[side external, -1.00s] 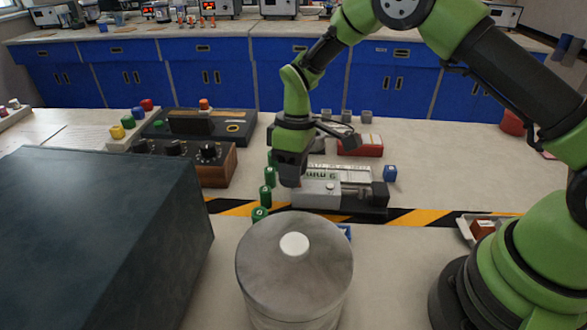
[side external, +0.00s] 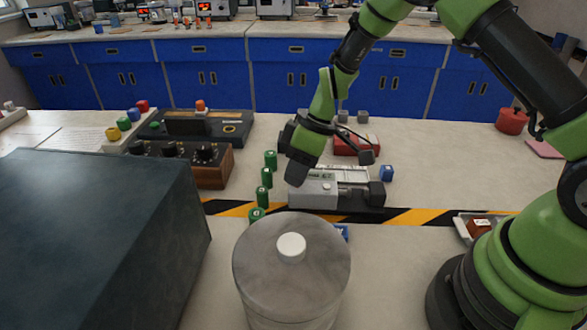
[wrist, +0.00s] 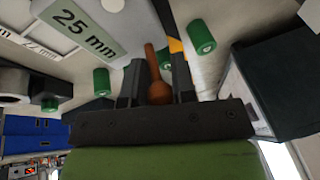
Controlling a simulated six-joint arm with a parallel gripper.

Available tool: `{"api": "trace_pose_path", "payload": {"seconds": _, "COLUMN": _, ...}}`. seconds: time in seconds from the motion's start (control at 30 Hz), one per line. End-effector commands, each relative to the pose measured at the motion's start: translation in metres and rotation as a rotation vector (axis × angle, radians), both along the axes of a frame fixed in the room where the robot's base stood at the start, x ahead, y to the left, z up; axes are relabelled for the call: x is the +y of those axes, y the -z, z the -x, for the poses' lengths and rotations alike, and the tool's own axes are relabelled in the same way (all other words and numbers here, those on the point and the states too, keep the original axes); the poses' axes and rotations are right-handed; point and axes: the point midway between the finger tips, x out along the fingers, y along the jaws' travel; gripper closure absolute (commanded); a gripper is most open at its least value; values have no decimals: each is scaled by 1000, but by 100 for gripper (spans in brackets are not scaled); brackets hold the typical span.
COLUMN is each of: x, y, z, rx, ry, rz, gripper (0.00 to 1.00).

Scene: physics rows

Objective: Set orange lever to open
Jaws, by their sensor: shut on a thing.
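The orange lever (wrist: 155,72) shows in the wrist view as a brownish-orange stem with a round knob, lying between the two fingers of my gripper (wrist: 157,78). The jaws are shut on it, its knob close to the palm. In the side view my gripper (side external: 299,172) is tilted, its tip pointing down and left at the left end of a grey device (side external: 325,198) with a dark cylinder at its right. The lever is hidden there behind the gripper. A "25 mm" plate (wrist: 78,28) shows in the wrist view.
Several green cylinders (side external: 264,177) stand just left of the gripper. A lidded grey canister (side external: 291,270) stands in front, a large dark box (side external: 95,235) at left.

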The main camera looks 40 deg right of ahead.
Motion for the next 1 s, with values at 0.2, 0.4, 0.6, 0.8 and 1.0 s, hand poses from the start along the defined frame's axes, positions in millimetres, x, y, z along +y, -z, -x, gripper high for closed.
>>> {"api": "trace_pose_path", "payload": {"seconds": 0.2, "x": -4, "y": 0, "z": 6, "rx": -83, "ry": 10, "rz": -101, "gripper": 100}}
{"api": "trace_pose_path", "payload": {"seconds": 0.4, "x": -7, "y": 2, "z": 10, "rx": -149, "ry": 10, "rz": -170, "gripper": 100}}
{"api": "trace_pose_path", "payload": {"seconds": 0.6, "x": -9, "y": 3, "z": 12, "rx": -194, "ry": 6, "rz": -212, "gripper": 100}}
{"api": "trace_pose_path", "payload": {"seconds": 0.8, "x": -9, "y": 3, "z": 12, "rx": -215, "ry": 1, "rz": -232, "gripper": 100}}
{"api": "trace_pose_path", "payload": {"seconds": 1.0, "x": -9, "y": 3, "z": 13, "rx": -219, "ry": 1, "rz": -237, "gripper": 100}}
